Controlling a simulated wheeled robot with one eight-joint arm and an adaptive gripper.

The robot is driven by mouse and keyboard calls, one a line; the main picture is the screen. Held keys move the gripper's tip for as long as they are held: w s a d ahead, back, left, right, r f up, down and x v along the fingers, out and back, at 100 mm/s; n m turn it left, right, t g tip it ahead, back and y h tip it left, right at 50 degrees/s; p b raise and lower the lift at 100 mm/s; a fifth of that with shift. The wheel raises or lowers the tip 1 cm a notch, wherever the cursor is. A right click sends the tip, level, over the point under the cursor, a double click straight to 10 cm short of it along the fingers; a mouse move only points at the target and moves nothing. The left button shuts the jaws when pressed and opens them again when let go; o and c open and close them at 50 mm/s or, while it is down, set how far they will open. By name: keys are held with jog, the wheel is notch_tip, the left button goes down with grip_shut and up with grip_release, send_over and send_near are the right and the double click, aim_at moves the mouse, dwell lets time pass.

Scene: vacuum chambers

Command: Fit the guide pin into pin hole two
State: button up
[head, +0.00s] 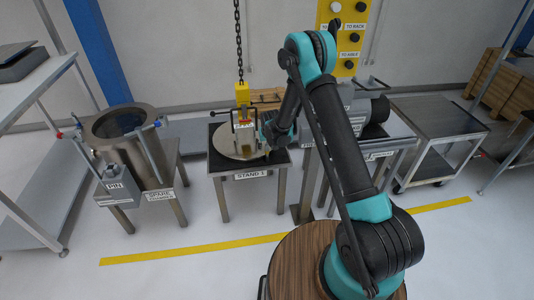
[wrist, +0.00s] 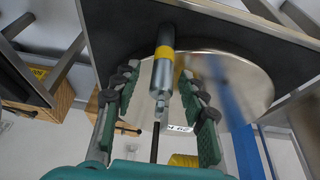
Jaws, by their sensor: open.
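In the wrist view a slim grey metal cylinder with a yellow band (wrist: 163,70), which looks like the guide pin, lies between the two fingers of my open gripper (wrist: 160,88). Gaps show on both sides of it. A round metal plate (wrist: 225,75) is behind it on a dark stand top. In the head view my gripper (head: 265,137) is at the right side of the round plate (head: 226,143) on the table labelled STAND 1 (head: 252,175). Pin hole two cannot be made out in either view.
A yellow hoist block (head: 242,92) hangs on a chain (head: 238,40) over the plate, close to my gripper. A metal chamber (head: 137,150) labelled SPARE stands left. A steel cart (head: 440,120) is at right. The floor before the stand is clear.

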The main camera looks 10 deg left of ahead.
jog(key=shift+w+f, duration=0.2)
jog(key=shift+f, duration=0.3)
jog(key=shift+c, duration=0.5)
grip_shut()
